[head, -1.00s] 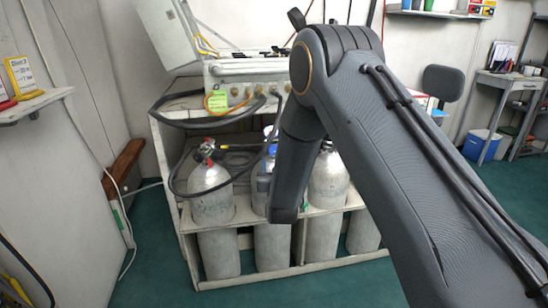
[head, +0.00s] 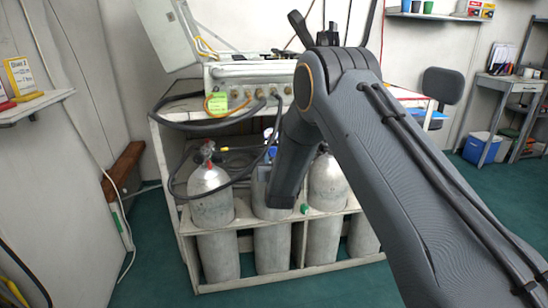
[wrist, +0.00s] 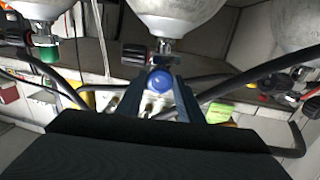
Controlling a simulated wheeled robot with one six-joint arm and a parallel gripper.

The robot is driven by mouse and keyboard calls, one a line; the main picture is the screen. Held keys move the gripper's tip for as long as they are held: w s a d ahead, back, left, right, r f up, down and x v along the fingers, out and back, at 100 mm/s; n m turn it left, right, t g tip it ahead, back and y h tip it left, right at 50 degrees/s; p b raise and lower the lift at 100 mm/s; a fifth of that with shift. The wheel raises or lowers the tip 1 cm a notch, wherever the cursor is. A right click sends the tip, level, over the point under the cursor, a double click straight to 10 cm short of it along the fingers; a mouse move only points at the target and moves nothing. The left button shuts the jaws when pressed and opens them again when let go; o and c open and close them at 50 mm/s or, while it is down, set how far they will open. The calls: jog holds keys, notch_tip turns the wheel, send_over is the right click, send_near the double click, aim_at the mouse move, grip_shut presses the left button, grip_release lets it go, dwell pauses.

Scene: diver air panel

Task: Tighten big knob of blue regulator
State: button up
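The blue regulator's round knob (wrist: 159,80) shows in the middle of the wrist view, below a valve under a grey cylinder (wrist: 175,12) in this upside-down picture. My gripper (wrist: 160,88) has its two dark fingers apart, one on each side of the knob, with their tips close to its edges. I cannot tell whether they touch it. In the head view a bit of blue (head: 271,153) shows at the top of the middle cylinder, beside my forearm.
Silver cylinders (head: 211,197) stand in a white rack (head: 185,235). Black hoses (head: 190,125) loop in front of it, and dark hoses run past both sides of my gripper in the wrist view. A green knob (wrist: 46,54) sits at the left there. Green floor (head: 150,260) is clear.

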jog(key=shift+c, duration=1.4)
jog(key=shift+m, duration=0.3)
jog(key=m, duration=0.5)
jog(key=shift+a+m+b, duration=0.15)
jog(key=shift+m+b, duration=0.2)
jog(key=shift+m, duration=0.05)
jog(key=m, duration=0.3)
jog(key=shift+m+h, duration=0.3)
jog(key=shift+h, duration=0.1)
jog(key=m+b, duration=0.1)
jog(key=m, duration=0.2)
jog(key=shift+a+r+m, duration=0.1)
jog(key=shift+r+m, duration=0.05)
jog(key=shift+m, duration=0.25)
jog(key=m+b, duration=0.1)
jog(key=m, duration=0.5)
jog(key=shift+g+b, duration=0.3)
jog(key=m+b, duration=0.2)
jog(key=m, duration=0.4)
jog(key=shift+r+m, duration=0.15)
jog(key=shift+m, duration=0.15)
